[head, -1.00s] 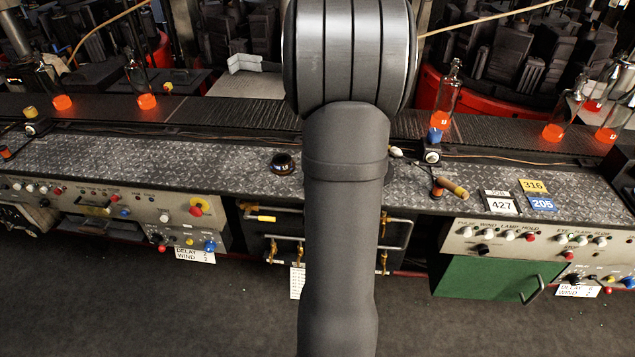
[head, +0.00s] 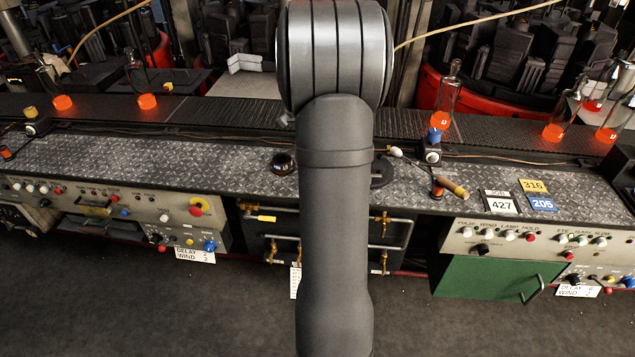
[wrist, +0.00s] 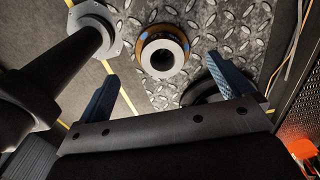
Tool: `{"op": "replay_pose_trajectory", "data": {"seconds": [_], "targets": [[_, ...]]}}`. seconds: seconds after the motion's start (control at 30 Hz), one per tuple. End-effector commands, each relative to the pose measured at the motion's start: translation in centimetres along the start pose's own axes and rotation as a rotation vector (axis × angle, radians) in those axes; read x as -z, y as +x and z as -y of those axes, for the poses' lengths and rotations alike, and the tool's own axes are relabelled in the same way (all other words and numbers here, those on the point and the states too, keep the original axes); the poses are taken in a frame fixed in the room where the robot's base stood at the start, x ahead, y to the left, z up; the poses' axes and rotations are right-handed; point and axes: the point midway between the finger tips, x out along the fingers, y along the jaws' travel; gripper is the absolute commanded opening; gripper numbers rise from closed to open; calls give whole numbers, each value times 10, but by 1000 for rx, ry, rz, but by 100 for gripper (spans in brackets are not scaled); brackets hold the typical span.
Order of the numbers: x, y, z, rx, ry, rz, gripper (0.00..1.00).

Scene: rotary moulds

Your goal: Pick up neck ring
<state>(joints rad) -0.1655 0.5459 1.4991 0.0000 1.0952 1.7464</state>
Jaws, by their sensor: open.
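The neck ring (wrist: 163,52) shows in the wrist view as a round piece with a pale grey ring face, a dark centre hole and a brownish-blue rim. It rests on the diamond-plate bench. In the head view it appears to be the small dark round piece (head: 283,162) just left of my arm. My gripper (wrist: 162,69) is open and empty in the wrist view, its two blue fingers apart. The ring appears between and beyond the fingertips; I cannot tell the height gap. In the head view my arm hides the gripper.
A dark flat ring (wrist: 203,92) lies partly behind the right finger; it also shows beside my arm (head: 382,172). A wooden-handled tool (head: 452,187) and number plates (head: 502,202) lie to the right. Glowing glass bottles (head: 443,110) stand on the conveyor behind.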

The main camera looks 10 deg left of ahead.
Motion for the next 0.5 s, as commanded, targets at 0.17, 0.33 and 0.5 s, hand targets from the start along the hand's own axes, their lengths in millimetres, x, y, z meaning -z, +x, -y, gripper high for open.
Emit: {"op": "replay_pose_trajectory", "data": {"seconds": [0.17, 0.33, 0.5], "targets": [[0, 28, 3, -5, 0, -1, 96], [0, 45, 3, -2, 0, 0, 96], [0, 48, 3, -1, 0, 0, 96]]}}
